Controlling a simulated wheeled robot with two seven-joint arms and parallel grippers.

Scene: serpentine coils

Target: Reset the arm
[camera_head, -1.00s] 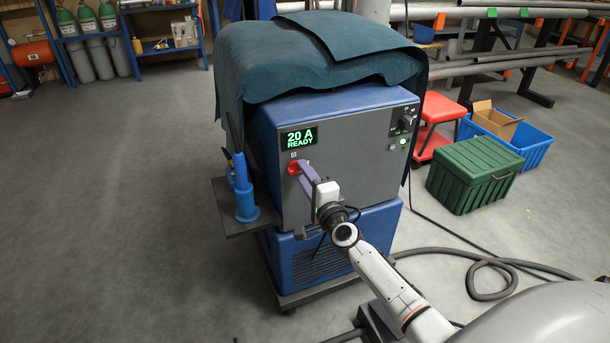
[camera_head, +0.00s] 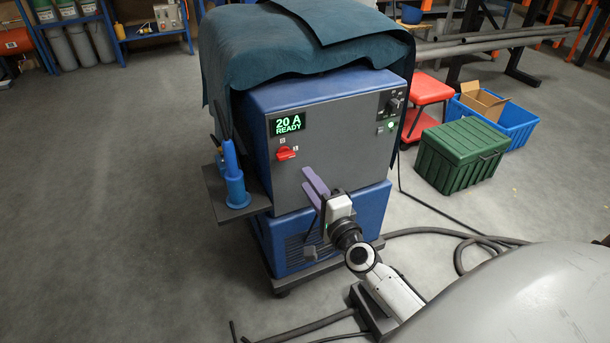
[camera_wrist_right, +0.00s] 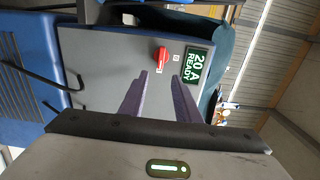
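My right gripper (camera_head: 314,184) is in front of the lower part of the machine's grey front panel, below the red rotary switch (camera_head: 286,153). Its two purple fingers are apart with nothing between them. They also show open in the right wrist view (camera_wrist_right: 158,100), pointing at the panel. The red switch also shows there (camera_wrist_right: 161,58), clear of the fingers, and so does the display (camera_wrist_right: 195,67). In the head view the green display (camera_head: 286,124) reads "20 A READY". The blue and grey machine (camera_head: 345,125) stands on a low cart. My left gripper is not in view.
A dark green cloth (camera_head: 300,45) drapes over the machine. A side shelf (camera_head: 228,200) holds a blue torch-like tool (camera_head: 234,178). A hose (camera_head: 430,232) lies on the floor. Floor at left is clear.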

